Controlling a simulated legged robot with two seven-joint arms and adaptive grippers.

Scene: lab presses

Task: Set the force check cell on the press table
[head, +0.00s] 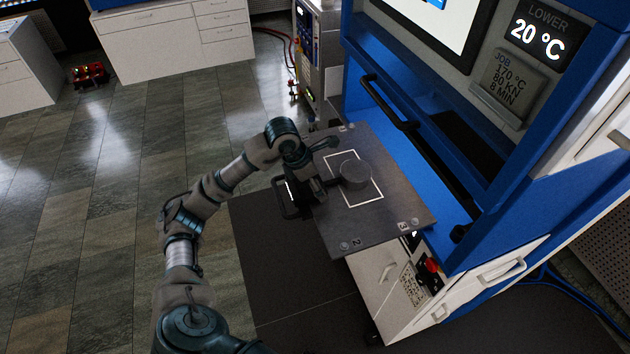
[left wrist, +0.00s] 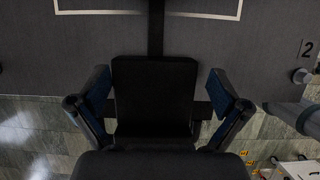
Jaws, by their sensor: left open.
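The force check cell (head: 356,176) is a dark grey round block on the grey press table (head: 400,212), inside the white outline (head: 367,204). A black bar, apparently its handle, reaches from the cell toward my left gripper (head: 318,188). In the left wrist view the black bar (left wrist: 155,28) ends in a wide black grip (left wrist: 154,90). It lies between the two spread fingers of my left gripper (left wrist: 160,105), with gaps on both sides. The round block is out of the left wrist view. My right gripper is not in view.
The blue press frame (head: 372,110) with a black bar handle (head: 392,103) stands behind the table. A control box with a red button (head: 432,265) is below the table's right side. Numbered corner bolts mark the table.

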